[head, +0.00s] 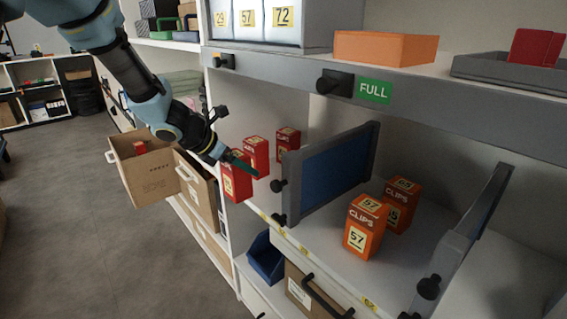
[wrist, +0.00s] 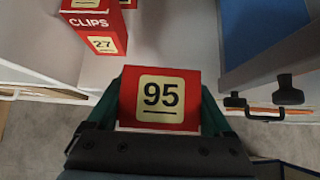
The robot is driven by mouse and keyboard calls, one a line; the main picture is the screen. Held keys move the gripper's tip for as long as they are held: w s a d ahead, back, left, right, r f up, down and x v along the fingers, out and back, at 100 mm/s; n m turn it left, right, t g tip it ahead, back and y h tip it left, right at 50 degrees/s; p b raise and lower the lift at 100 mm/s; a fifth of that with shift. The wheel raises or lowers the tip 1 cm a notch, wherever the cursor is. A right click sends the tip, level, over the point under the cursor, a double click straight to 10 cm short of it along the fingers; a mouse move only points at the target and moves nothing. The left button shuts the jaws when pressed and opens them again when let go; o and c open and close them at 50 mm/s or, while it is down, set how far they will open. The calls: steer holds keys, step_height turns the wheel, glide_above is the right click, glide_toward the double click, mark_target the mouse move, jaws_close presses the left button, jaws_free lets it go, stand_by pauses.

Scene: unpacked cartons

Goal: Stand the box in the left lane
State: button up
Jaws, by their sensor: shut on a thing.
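My gripper (head: 241,166) is shut on a red box (head: 236,184) at the front of the left lane. In the wrist view the box (wrist: 160,122) sits between the green fingers, its top label reading 95. It looks upright and overlaps the shelf's front edge; I cannot tell whether its base touches the shelf. Behind it, toward the left in the wrist view, stands a red CLIPS box (wrist: 100,42) labelled 27. The head view shows two red boxes (head: 257,153) (head: 288,139) in this lane. The blue divider (head: 333,172) bounds the lane on the right.
A grey upper shelf edge (head: 440,95) with a green FULL tag (head: 374,92) runs above. Open cartons (head: 145,180) are at the left. A dark knob (wrist: 286,92) is on the divider's front.

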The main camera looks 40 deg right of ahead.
steer(key=shift+s+d+f+p, duration=0.1)
steer(key=shift+d+f+p, duration=0.55)
steer(key=shift+d, duration=1.55)
steer(key=shift+s+d+f+p, duration=0.15)
steer(key=shift+d+f+p, duration=0.45)
steer(key=shift+d, duration=1.65)
steer(key=shift+s+d+f+p, duration=0.1)
steer(key=shift+d+f+p, duration=0.55)
steer(key=shift+d, duration=1.55)
steer(key=shift+r, duration=0.1)
